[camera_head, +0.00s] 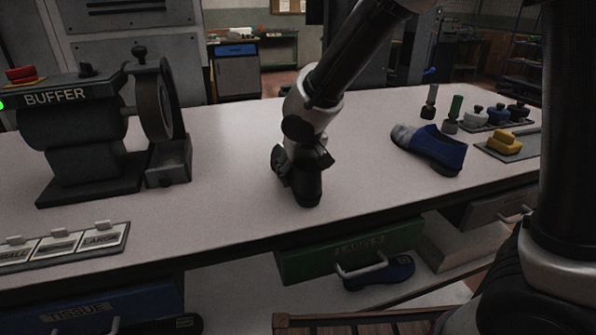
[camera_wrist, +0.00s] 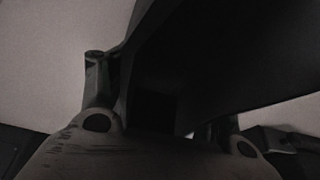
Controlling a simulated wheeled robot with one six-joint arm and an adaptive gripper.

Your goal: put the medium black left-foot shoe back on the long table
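A black shoe (camera_head: 308,188) is at my gripper (camera_head: 299,165) over the middle of the long table (camera_head: 235,170). In the wrist view the dark shoe (camera_wrist: 215,55) fills much of the picture and lies between the two fingers of my gripper (camera_wrist: 165,105). The gripper appears shut on it. The shoe's lower end is at or just above the tabletop; I cannot tell if it touches. Its upper part is hidden by the gripper. Its size and foot side cannot be read.
A buffer machine (camera_head: 80,130) stands at the left, with a size-label board (camera_head: 65,246) in front. A blue shoe with grey toe (camera_head: 436,148) and several stamps stand at the right. A green drawer (camera_head: 345,252) and another blue shoe (camera_head: 379,273) are below. Tabletop around my gripper is clear.

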